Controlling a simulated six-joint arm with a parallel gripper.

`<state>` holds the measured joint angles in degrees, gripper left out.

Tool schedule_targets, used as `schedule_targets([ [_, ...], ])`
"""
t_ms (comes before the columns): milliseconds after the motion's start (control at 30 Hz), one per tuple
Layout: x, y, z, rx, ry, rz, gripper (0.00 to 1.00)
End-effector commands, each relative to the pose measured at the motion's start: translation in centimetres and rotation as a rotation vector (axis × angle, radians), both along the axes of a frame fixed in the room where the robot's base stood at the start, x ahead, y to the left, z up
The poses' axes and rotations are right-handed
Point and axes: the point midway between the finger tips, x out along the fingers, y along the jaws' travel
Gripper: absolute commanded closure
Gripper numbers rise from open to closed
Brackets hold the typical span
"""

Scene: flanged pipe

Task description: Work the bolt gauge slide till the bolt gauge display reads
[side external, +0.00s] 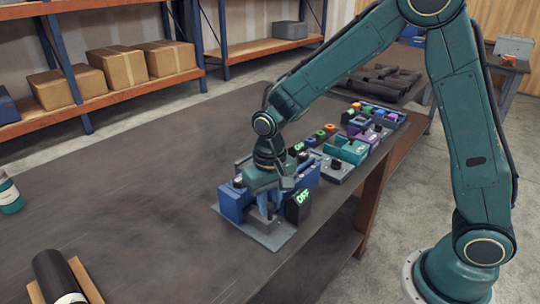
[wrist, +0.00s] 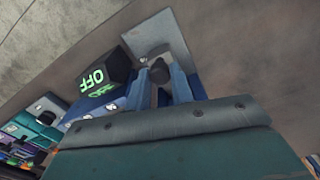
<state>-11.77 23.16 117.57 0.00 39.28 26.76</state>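The bolt gauge is a blue block device (side external: 235,201) on a grey base plate (side external: 268,237) near the table's front edge. Its dark display box (side external: 298,207) shows green OFF, which also reads upside down in the wrist view (wrist: 97,78). My gripper (side external: 268,208) points down over the gauge. In the wrist view, its two blue fingers (wrist: 160,82) stand apart with a dark knob (wrist: 159,72), seemingly the slide's, between their tips. Whether the fingers touch the knob cannot be told. My gripper hides part of the gauge in the side view.
Behind the gauge stands a row of other devices, including a teal one (side external: 346,150) on a grey plate. A teal-labelled container (side external: 10,195) and a dark cylinder on a wooden cradle (side external: 57,277) are at the left. The table's middle (side external: 140,170) is clear.

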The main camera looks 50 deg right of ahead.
Motion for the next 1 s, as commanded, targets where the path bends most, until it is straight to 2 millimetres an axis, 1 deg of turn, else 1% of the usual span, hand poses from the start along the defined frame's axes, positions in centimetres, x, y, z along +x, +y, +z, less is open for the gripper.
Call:
schedule_targets([
  [167,0.2,0.0,0.0,0.000,-0.001,0.000,1.00],
  [433,2.0,0.0,0.0,0.001,-0.001,0.000,1.00],
  [700,2.1,0.0,0.1,0.000,-0.002,0.000,1.00],
  [733,2.1,0.0,0.1,0.000,-0.002,0.000,0.73],
  [800,2.0,0.0,0.1,0.000,-0.002,0.000,0.60],
  [833,2.0,0.0,0.1,0.000,-0.002,0.000,0.55],
  [1000,2.0,0.0,0.0,0.001,-0.001,0.000,0.55],
])
